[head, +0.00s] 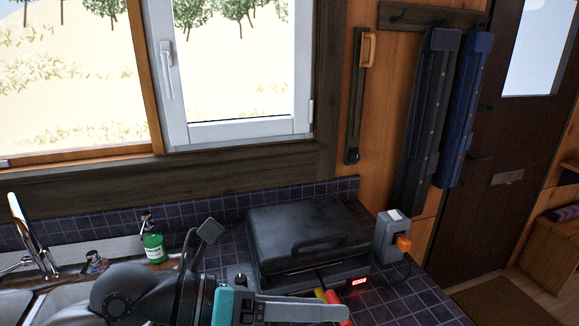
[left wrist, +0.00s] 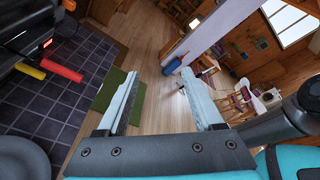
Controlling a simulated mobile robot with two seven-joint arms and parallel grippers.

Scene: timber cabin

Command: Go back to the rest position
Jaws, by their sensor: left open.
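My left gripper (head: 335,312) reaches in from the lower left in the head view, low over the dark tiled counter and in front of the black lidded appliance (head: 310,235). In the left wrist view its two pale fingers (left wrist: 162,90) stand wide apart with nothing between them. The appliance's lid is down and a small red display (head: 357,282) glows at its front. A red handle (left wrist: 62,67) and a yellow handle (left wrist: 30,70) lie left of the fingers in the left wrist view, apart from them. My right gripper is not in view.
A green soap bottle (head: 154,248) and faucet (head: 30,238) stand at the sink on the left. A grey box with an orange part (head: 392,235) stands right of the appliance. In the left wrist view, open wooden floor and a green mat (left wrist: 103,92) lie beyond the counter.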

